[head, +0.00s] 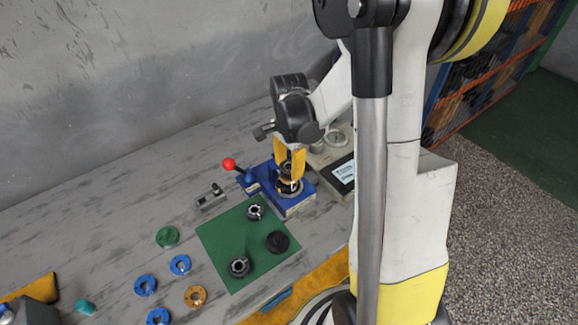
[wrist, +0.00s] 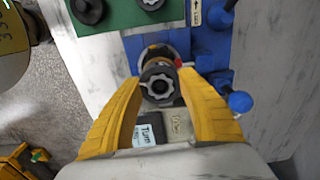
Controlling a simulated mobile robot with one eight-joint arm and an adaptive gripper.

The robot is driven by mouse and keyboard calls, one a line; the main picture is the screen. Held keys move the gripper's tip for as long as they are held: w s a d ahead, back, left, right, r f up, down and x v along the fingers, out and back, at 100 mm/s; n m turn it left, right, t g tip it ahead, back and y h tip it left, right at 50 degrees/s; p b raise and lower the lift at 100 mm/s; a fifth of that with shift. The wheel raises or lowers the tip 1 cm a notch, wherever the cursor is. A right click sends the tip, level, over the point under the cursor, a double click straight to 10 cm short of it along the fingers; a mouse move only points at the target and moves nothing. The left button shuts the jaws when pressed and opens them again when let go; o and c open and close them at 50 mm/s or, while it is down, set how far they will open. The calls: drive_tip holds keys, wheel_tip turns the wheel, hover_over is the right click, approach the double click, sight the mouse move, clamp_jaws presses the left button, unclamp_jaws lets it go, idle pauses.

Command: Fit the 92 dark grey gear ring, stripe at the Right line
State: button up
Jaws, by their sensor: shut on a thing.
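My gripper (head: 289,165) has its yellow fingers shut on a dark grey gear ring (wrist: 158,83), with a toothed opening facing the wrist camera. The ring is over or at the motor stack (head: 288,186) on the blue fixture (head: 297,204). Part of the stack also shows just beyond the ring in the wrist view (wrist: 156,54). I cannot tell whether the ring touches the stack. A small red mark (wrist: 178,62) shows beside the stack. The ring's stripe and the Right line cannot be made out.
A green mat (head: 222,244) holds two toothed parts (head: 255,212) and a dark round part (head: 277,241). Blue rings (head: 180,265), an orange ring (head: 195,296) and a green part (head: 167,236) lie left. A red-knobbed lever (head: 229,164) and a gauge box (head: 337,138) flank the fixture.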

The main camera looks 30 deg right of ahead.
drive_tip(key=shift+f+b, duration=0.45)
drive_tip(key=shift+b, duration=0.05)
idle(0.3)
drive_tip(key=o, duration=1.9)
drive_tip(key=shift+r, duration=0.15)
drive_tip(key=shift+r+p, duration=2.6)
drive_tip(key=shift+r, duration=0.8)
